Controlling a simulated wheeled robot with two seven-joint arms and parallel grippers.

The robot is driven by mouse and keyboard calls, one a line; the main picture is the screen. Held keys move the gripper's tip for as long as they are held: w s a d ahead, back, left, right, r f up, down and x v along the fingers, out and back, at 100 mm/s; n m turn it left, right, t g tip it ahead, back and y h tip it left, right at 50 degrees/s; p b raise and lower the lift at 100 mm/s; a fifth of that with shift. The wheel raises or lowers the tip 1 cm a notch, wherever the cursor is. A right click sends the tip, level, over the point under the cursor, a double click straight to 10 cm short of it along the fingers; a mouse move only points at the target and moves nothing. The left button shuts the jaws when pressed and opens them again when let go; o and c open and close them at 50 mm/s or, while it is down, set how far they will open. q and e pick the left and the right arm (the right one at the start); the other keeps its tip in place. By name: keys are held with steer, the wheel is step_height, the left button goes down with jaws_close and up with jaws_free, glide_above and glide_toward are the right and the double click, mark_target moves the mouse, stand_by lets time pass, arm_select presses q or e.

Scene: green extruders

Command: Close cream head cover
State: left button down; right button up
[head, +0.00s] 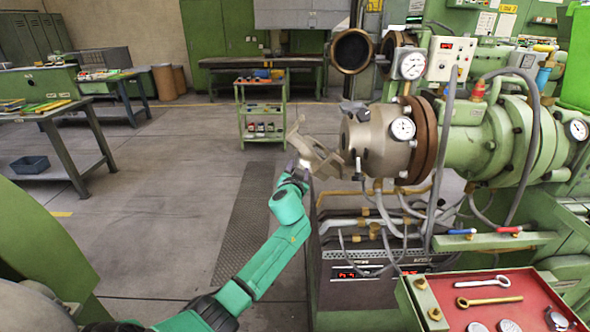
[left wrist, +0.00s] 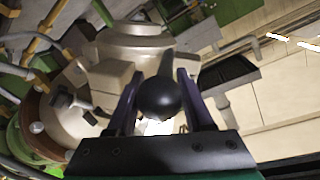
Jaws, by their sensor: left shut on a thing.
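The cream head cover (head: 318,155) is a cream-tan metal piece at the left of the cream extruder head (head: 378,145). It stands tilted, apart from the head's round front, with a narrow gap showing. My left gripper (head: 302,168) is at the cover's lower left. In the left wrist view, the two fingers of my left gripper (left wrist: 160,105) are shut on a black ball knob (left wrist: 158,97). Cream metal parts (left wrist: 112,75) show just behind the knob. The knob's joint to the cover is hidden. My right gripper is in neither view.
A round gauge (head: 403,128) and a dark handle sit on the head. Hoses and pipes (head: 385,215) run below it. A red tray (head: 515,295) with wrenches is at the front right. A green cart (head: 262,110) stands behind. The floor left of the machine is clear.

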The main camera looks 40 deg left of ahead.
arm_select(q)
steer(key=w+d+r+m+g+y+p, duration=0.1)
steer(key=w+d+r+m+g+p, duration=0.1)
steer(key=w+d+r+m+p, duration=0.4)
steer(key=shift+w+d+r+m+y, duration=0.4)
steer(key=shift+w+d+r+m, duration=0.45)
steer(key=shift+d+r+m, duration=0.95)
steer(key=shift+d+r+n, duration=0.25)
steer(key=shift+r+n, duration=0.15)
steer(key=shift+r, duration=0.2)
steer(key=shift+c, duration=1.6)
jaws_free()
steer(key=shift+w+d+f, duration=0.1)
